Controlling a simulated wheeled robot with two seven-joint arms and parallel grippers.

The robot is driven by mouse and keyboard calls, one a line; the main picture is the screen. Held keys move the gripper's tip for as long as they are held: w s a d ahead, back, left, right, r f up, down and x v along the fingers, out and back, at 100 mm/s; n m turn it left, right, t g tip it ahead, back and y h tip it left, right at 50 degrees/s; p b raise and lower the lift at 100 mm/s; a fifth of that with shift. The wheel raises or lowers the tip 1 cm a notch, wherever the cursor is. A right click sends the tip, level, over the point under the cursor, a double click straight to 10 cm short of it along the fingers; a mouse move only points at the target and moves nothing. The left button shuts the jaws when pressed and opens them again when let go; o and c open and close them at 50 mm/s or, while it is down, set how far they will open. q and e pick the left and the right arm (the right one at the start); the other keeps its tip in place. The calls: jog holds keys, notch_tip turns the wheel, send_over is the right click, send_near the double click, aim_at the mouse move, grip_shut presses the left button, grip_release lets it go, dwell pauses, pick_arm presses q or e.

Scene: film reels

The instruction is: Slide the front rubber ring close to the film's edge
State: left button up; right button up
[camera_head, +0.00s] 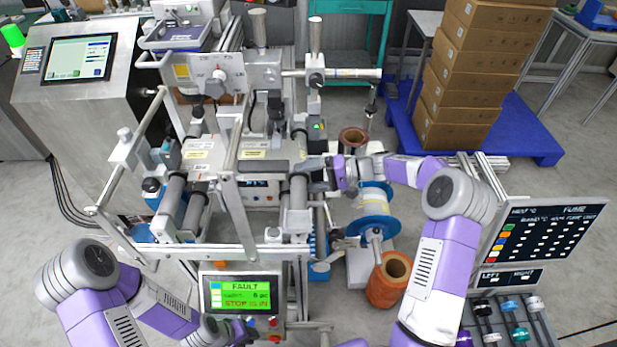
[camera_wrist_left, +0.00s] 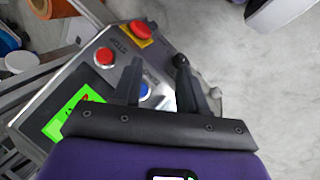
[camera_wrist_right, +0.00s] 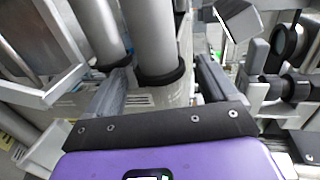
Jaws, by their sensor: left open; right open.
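A black rubber ring (camera_wrist_right: 160,78) sits around the lower end of a thick grey roller in the right wrist view. A second black ring (camera_wrist_right: 114,63) is on the roller to its left; I cannot tell for certain which is the front one. My right gripper (camera_wrist_right: 160,70) is open, its fingers on either side of the nearer ring, with no clear grip on it. In the head view my right gripper (camera_head: 290,170) is over the machine's rollers and hides the ring. The film's edge cannot be made out. My left gripper (camera_wrist_left: 157,78) is open and empty over the control panel.
The control panel (camera_head: 238,297) shows a green FAULT screen, with red buttons (camera_wrist_left: 104,57) and an emergency stop (camera_wrist_left: 140,32) near my left fingers. A blue-flanged reel (camera_head: 374,228) and an orange roll (camera_head: 388,285) stand right of the machine. Metal frame bars surround the rollers.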

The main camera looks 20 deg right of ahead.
jog(key=p+v, duration=0.1)
jog(key=v, duration=0.6)
jog(key=shift+d+p, duration=0.25)
jog(key=shift+p, duration=0.1)
jog(key=shift+s, duration=0.1)
